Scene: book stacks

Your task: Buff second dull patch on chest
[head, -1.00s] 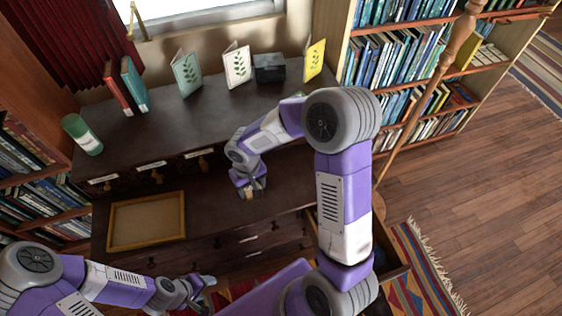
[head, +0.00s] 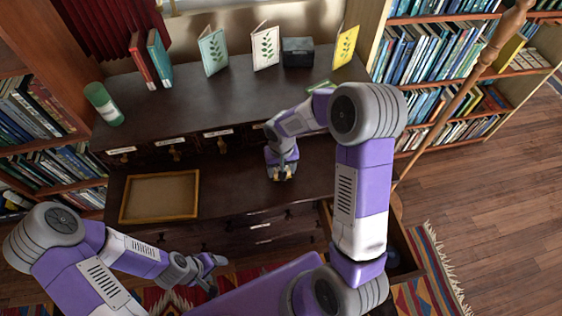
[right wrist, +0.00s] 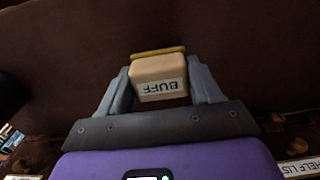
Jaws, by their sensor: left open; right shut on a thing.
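The dark wooden chest (head: 236,190) stands against the wall, with a raised back part and a lower front ledge. My right gripper (head: 281,173) is over the right part of the ledge, pointing down. In the right wrist view it is shut on a pale block (right wrist: 157,70) labelled BUFF, with a yellow strip along its far edge. The block is close to the dark wood; I cannot tell whether it touches. No dull patch can be made out. My left gripper (head: 213,268) is open and empty in front of the chest, low and left of centre.
A shallow wood-framed tray (head: 196,195) lies on the left of the ledge. An open drawer (head: 405,245) juts out at the right. Bookshelves flank the chest.

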